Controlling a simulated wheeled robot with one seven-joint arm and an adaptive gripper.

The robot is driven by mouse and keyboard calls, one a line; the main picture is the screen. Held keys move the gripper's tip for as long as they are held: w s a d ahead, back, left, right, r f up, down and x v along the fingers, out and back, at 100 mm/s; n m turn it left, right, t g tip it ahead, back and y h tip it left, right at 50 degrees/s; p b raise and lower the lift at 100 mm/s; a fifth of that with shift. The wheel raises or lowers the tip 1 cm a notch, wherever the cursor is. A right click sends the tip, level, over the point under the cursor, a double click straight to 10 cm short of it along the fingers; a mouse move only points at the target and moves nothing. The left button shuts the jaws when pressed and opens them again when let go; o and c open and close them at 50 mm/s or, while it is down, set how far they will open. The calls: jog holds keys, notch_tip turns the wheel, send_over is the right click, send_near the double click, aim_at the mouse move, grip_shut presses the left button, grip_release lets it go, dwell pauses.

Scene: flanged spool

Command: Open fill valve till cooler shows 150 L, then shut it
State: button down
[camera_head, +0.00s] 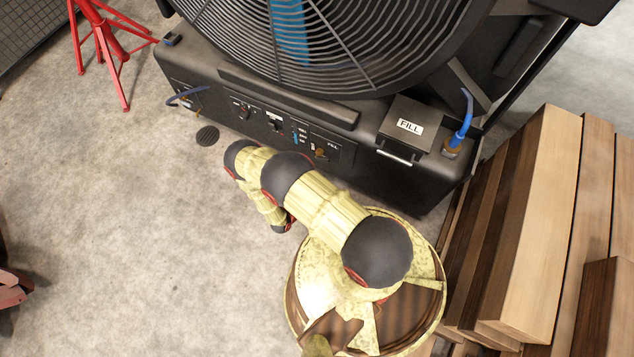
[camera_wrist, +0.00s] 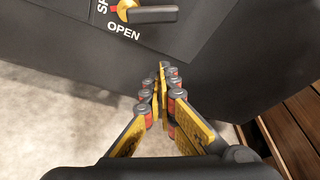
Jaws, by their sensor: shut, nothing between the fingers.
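The black cooler (camera_head: 270,125) stands at the top of the head view with its control panel on the front. A small orange-brown valve (camera_head: 320,153) sits by a FILL label on the panel's right part. Left of it is a narrow blue level strip (camera_head: 296,137) with markings too small to read. In the wrist view a brass valve (camera_wrist: 126,9) with a dark lever pointing right sits above the word OPEN; its full label is cut off. My gripper (camera_wrist: 162,68) is shut and empty, below and right of this valve, not touching it. My arm hides it in the head view.
A lidded box marked FILL (camera_head: 408,128) and a blue hose (camera_head: 466,118) are on the cooler's right. Stacked timber (camera_head: 530,220) stands at the right. A red stand (camera_head: 103,45) is at upper left. Left floor is mostly clear.

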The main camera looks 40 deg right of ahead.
jog(key=b+x, duration=0.2)
jog(key=x, duration=0.4)
jog(key=shift+w+a+r, duration=0.2)
jog(key=shift+w+r, duration=0.05)
jog(key=shift+r, duration=0.4)
jog(key=shift+w+a+r, duration=0.2)
jog(key=shift+w+r, duration=0.05)
jog(key=shift+r, duration=0.35)
jog(key=shift+w+a+r, duration=0.2)
jog(key=shift+w+r, duration=0.05)
jog(key=shift+r, duration=0.4)
